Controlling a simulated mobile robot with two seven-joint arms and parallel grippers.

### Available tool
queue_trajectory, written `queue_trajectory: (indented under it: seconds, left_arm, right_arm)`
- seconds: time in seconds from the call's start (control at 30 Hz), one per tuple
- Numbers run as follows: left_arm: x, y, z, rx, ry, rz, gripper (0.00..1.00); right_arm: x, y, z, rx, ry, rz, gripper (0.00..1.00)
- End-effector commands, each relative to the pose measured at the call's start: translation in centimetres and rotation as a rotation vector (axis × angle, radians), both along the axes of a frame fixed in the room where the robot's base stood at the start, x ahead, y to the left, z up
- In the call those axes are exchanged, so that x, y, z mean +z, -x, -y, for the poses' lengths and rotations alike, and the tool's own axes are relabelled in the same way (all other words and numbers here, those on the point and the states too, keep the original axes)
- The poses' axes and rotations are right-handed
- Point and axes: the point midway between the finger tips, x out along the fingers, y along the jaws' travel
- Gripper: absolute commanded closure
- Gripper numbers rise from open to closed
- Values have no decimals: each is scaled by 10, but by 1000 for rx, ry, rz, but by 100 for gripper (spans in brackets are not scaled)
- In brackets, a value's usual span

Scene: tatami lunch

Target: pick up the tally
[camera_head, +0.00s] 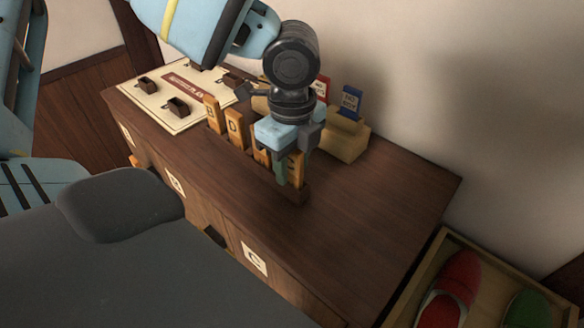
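Several upright wooden tallies stand in a row in a dark rack on the brown cabinet top (370,215). Two at the left end, one (213,113) and another (236,129), show clearly with dark marks. A third tally (262,156) and the nearest tally (297,168) are partly covered by my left gripper (287,160). The gripper points down over the near end of the row, its fingers at the nearest tallies. A green piece shows between them; I cannot tell what it is. Whether the fingers close on a tally is hidden. My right gripper is not in view.
A cream board (160,100) with dark blocks lies at the back left. A wooden stand (345,140) with a blue tag (350,103) and a red tag (321,88) is close behind the gripper. A tray (405,300) with red and green shoes is lower right. The cabinet's right part is clear.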

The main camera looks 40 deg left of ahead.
Motion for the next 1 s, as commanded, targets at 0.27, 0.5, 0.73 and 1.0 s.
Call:
queue_trajectory:
  seconds: [0.27,0.5,0.73,1.0]
  left_arm:
    - [-5,0,0,0,0,0,62]
    - [-5,0,0,0,1,1,88]
    - [-5,0,0,0,1,1,100]
    - [-2,0,0,0,1,2,100]
  right_arm:
    - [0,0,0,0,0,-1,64]
    - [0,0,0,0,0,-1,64]
    - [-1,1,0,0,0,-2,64]
    - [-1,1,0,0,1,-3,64]
